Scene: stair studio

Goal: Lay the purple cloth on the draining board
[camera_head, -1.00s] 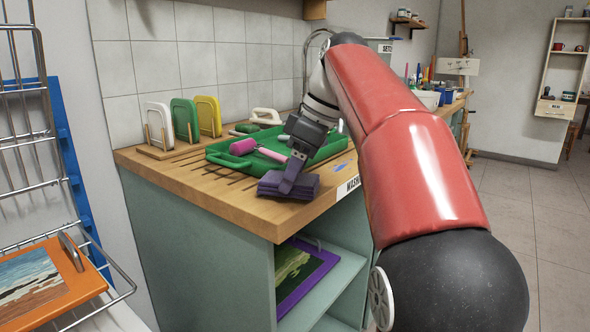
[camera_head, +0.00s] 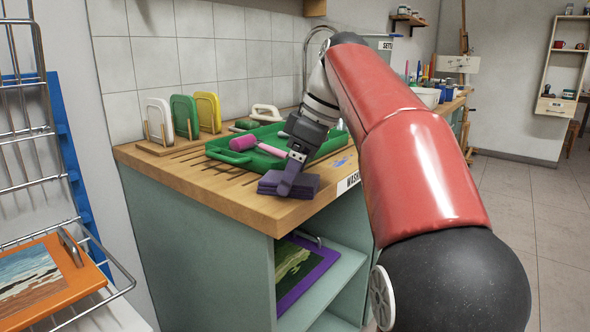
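The purple cloth (camera_head: 304,188) is a folded stack lying at the front of the wooden counter top, in front of the green tray. My gripper (camera_head: 285,188) points down at the cloth, with its fingers against or over the cloth's left part. Whether the fingers pinch it or stand apart is too small to tell. The draining board (camera_head: 217,183) is the grooved wooden part of the counter, left of the cloth and under the tray.
A green tray (camera_head: 222,156) holds a pink-handled roller (camera_head: 243,143) and other tools. A wooden rack (camera_head: 160,148) with white, green and yellow boards stands by the wall. My red arm hides the counter's right part. The grooved front left is clear.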

